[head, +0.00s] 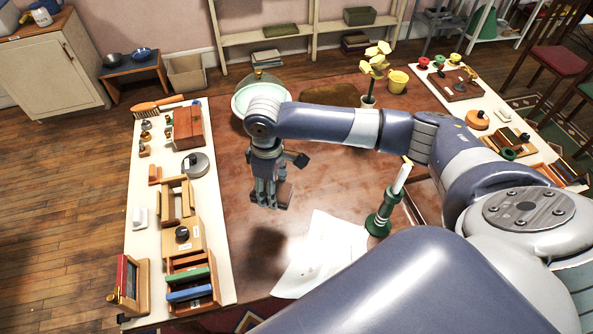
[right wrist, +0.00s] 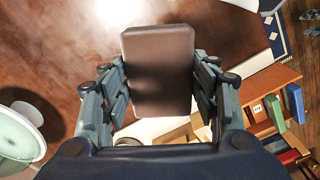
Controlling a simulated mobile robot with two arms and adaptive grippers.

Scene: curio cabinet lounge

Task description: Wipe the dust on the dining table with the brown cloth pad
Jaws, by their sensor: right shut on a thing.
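The brown cloth pad (right wrist: 160,72) is a flat rounded block between the two fingers of my right gripper (right wrist: 158,85), seen in the right wrist view. In the head view my right gripper (head: 268,200) points down over the left part of the brown dining table (head: 338,178), and the pad's edge (head: 285,194) shows beside the fingers. I cannot tell whether the pad touches the table. A darker brown patch (head: 328,94) lies at the table's far side; I cannot tell if it is dust. My left gripper is not in view.
A green candlestick (head: 382,212) and white papers (head: 322,252) are at the front. A vase with yellow flowers (head: 369,98) and yellow pot (head: 397,81) stand at the back. Cream side strips (head: 150,195) hold many small items.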

